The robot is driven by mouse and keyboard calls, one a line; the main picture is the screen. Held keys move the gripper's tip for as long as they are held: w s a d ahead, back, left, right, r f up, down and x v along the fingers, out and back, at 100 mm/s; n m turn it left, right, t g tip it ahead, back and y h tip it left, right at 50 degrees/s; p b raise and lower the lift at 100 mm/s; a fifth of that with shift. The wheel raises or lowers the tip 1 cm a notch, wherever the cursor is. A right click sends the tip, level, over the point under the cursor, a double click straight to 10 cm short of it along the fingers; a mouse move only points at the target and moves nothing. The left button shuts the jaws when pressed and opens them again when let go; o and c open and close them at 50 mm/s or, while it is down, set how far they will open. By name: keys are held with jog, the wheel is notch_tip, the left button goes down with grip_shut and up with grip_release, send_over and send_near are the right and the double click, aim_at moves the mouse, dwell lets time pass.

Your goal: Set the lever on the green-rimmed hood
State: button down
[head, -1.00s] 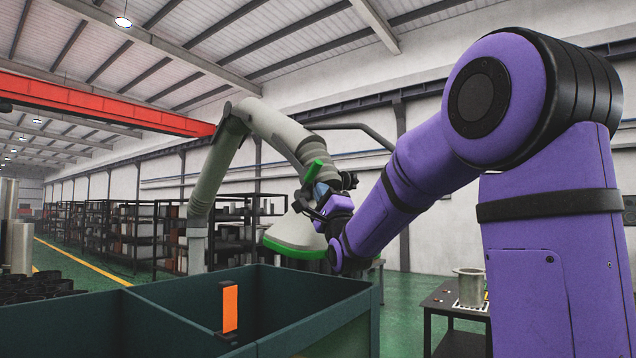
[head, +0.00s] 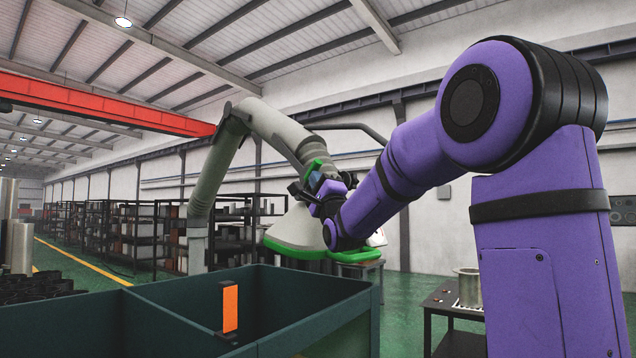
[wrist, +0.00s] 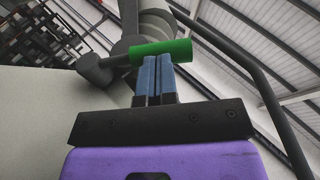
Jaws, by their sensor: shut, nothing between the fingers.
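The pale grey hood (head: 292,232) with a green rim hangs from a jointed grey duct, behind the dark green bin. Its lever has a green grip (head: 316,165) near the top of the hood. The wrist view shows the green grip (wrist: 160,51) lying crosswise, with a dark pivot at its left. My gripper (head: 318,181) is at the lever. In the wrist view its blue fingers (wrist: 157,72) are shut together and empty. Their tips are right at the grip's lower edge; I cannot tell whether they touch. My purple arm hides part of the hood.
The dark green bin (head: 330,312) with an orange marker (head: 230,308) stands in front. A dark table (head: 440,308) with a metal flanged cylinder (head: 467,288) is at the right. The grey duct (head: 270,127) and a dark bar (wrist: 262,85) run close around the lever.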

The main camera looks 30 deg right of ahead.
aim_at(312, 168)
jog(key=shift+w+a+r+n+g+y, duration=0.1)
jog(key=shift+w+r+n+g+y, duration=0.2)
jog(key=shift+r+g, duration=0.25)
jog(key=shift+w+r+n+g+y, duration=0.15)
jog(key=shift+r+n+g+y, duration=0.2)
jog(key=shift+g, duration=0.2)
jog(key=shift+w+a+r, duration=0.15)
jog(key=shift+w+r, duration=1.2)
jog(key=shift+w, duration=0.1)
jog(key=shift+r, duration=0.1)
